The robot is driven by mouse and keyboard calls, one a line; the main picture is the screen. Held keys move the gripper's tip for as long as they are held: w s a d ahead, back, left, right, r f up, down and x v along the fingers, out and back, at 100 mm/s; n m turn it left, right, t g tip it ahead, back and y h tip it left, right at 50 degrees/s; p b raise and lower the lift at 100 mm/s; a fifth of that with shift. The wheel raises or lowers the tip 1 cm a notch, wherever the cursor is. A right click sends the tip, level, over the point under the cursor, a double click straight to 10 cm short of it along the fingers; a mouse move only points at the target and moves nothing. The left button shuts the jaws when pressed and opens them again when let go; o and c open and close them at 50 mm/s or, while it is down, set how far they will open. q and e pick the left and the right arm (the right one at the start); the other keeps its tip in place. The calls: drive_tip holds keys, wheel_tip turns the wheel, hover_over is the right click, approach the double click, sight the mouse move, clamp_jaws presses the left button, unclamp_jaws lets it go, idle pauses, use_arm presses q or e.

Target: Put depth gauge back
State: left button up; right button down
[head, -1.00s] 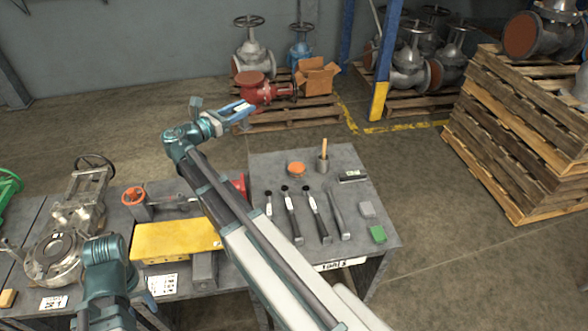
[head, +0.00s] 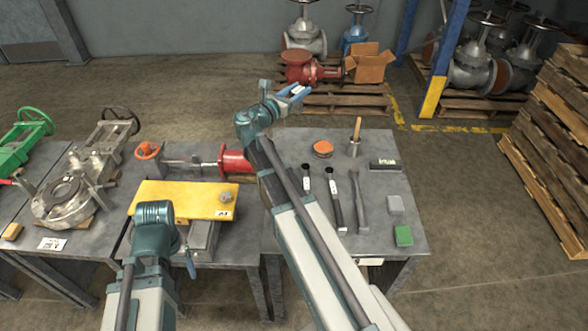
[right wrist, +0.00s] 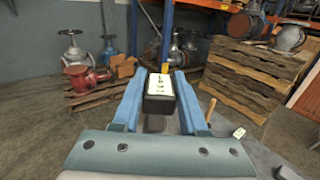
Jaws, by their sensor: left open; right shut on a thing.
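My right gripper (head: 293,94) is raised beyond the back left corner of the right table, clear of the tabletop. In the right wrist view its blue fingers (right wrist: 158,98) are shut on a small dark block (right wrist: 160,92) with a white printed face. I cannot tell for certain whether this block is the depth gauge. My left gripper (head: 190,266) hangs low by the front edge of the middle table; it is open, mostly hidden behind my left arm. Dark-handled tools (head: 334,195) lie on the right table (head: 290,145), partly covered by my right arm.
A yellow plate (head: 165,199) and red flanged part (head: 236,162) occupy the middle table.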

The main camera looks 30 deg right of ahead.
use_arm(q)
wheel_tip(320, 180, down, 10)
drive_tip(key=b, duration=0.7)
drive_tip(key=shift+b, duration=0.4)
use_arm(e)
wheel_tip(320, 180, down, 10)
drive_tip(key=w+n+t+y, duration=0.1)
drive_tip(key=n+t+y, duration=0.1)
drive_tip(key=t, duration=0.1)
drive_tip(key=shift+w+a+n+t, duration=0.35)
drive_tip(key=shift+n+t, duration=0.05)
use_arm(q)
drive_tip(key=shift+f, duration=0.1)
use_arm(e)
wheel_tip(320, 180, down, 10)
drive_tip(key=b, duration=1)
drive_tip(key=shift+f, duration=0.1)
use_arm(q)
wheel_tip(320, 180, down, 10)
drive_tip(key=shift+a, duration=0.15)
use_arm(e)
drive_tip(key=shift+c, duration=2.2)
unclamp_jaws()
